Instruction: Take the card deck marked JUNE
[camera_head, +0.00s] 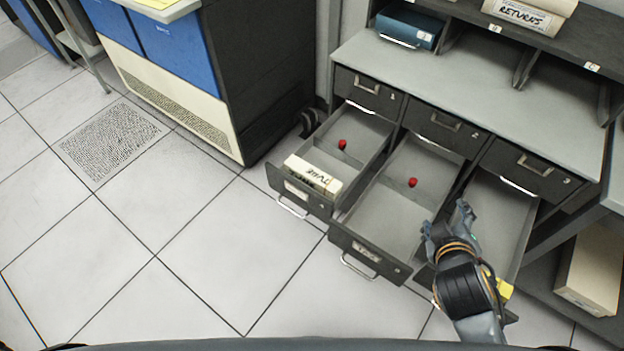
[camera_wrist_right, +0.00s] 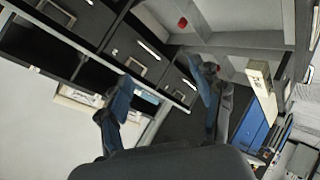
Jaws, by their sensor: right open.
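The card deck marked JUNE (camera_head: 314,174) is a cream block with dark lettering. It lies in the front part of the open left drawer (camera_head: 345,190) in the head view. A pale lettered block that looks like the same deck shows at the right of the right wrist view (camera_wrist_right: 258,88). My right gripper (camera_head: 447,221) is open and empty, above the open right drawer and near the middle drawer's edge, to the right of the deck and apart from it. Its two fingers also show in the right wrist view (camera_wrist_right: 165,82). My left gripper is not in view.
The middle drawer (camera_head: 391,206) and right drawer (camera_head: 497,216) are also open. Red knobs (camera_head: 342,144) stand in the left and middle drawers. A yellow piece (camera_head: 504,289) is by the right drawer's front. A RETURNS block (camera_head: 527,13) and blue box (camera_head: 408,27) sit above. Left floor is clear.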

